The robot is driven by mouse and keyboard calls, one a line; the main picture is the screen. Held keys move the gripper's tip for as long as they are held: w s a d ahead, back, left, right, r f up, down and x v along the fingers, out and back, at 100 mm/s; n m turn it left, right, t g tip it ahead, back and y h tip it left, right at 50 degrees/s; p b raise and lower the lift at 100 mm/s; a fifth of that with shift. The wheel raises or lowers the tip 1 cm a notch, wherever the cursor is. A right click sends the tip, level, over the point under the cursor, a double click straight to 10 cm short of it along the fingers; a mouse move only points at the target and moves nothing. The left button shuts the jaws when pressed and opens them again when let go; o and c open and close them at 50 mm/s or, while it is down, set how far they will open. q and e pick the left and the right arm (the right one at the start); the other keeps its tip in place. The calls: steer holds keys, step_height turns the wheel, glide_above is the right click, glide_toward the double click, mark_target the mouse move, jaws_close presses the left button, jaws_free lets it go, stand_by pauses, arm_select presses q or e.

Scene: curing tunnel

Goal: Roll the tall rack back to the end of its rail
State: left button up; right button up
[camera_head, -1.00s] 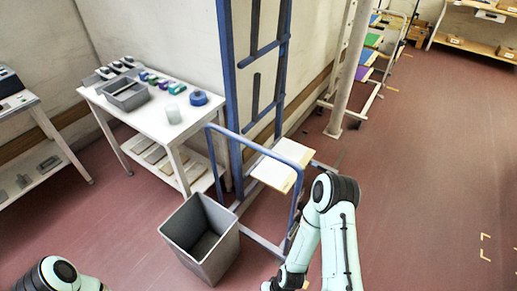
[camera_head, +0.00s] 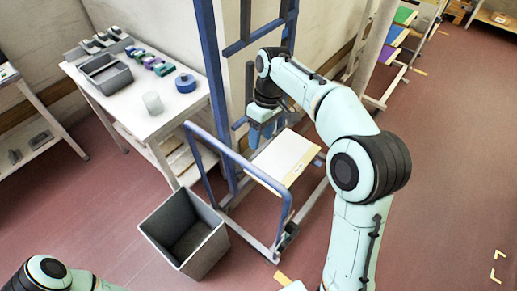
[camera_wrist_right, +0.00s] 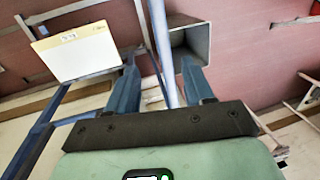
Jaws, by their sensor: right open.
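The tall rack (camera_head: 212,90) is a blue frame with upright posts, a low wheeled base and a looped push handle (camera_head: 240,160) at its front. A pale board (camera_head: 284,157) lies across its lower part; the board also shows in the right wrist view (camera_wrist_right: 78,50). My right gripper (camera_head: 262,132) is open, fingers down, by the rack's posts and above the board. In the right wrist view a blue bar (camera_wrist_right: 162,50) runs between the open fingers (camera_wrist_right: 160,85); I cannot tell whether they touch it. My left arm shows at lower left, its gripper out of view.
A grey bin (camera_head: 187,238) stands on the floor left of the handle. A white table (camera_head: 150,122) with a grey tray and small items is behind it. A pale post (camera_head: 374,45) and coloured shelves are beyond the rack. Red floor at right is open.

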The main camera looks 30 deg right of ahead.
mark_target(257, 168)
steer(key=f, duration=0.3)
steer(key=s+a+f+b, duration=0.1)
steer(key=f, duration=0.3)
steer(key=a+f+b, duration=0.1)
steer(key=f, duration=0.2)
steer(key=shift+s+f, duration=0.25)
steer(key=shift+s, duration=0.1)
arm_select(q)
steer(key=shift+s+f, duration=1.5)
steer(key=shift+f, duration=0.2)
arm_select(e)
steer(key=shift+a+f, duration=0.2)
steer(key=shift+f, duration=0.45)
jaws_close()
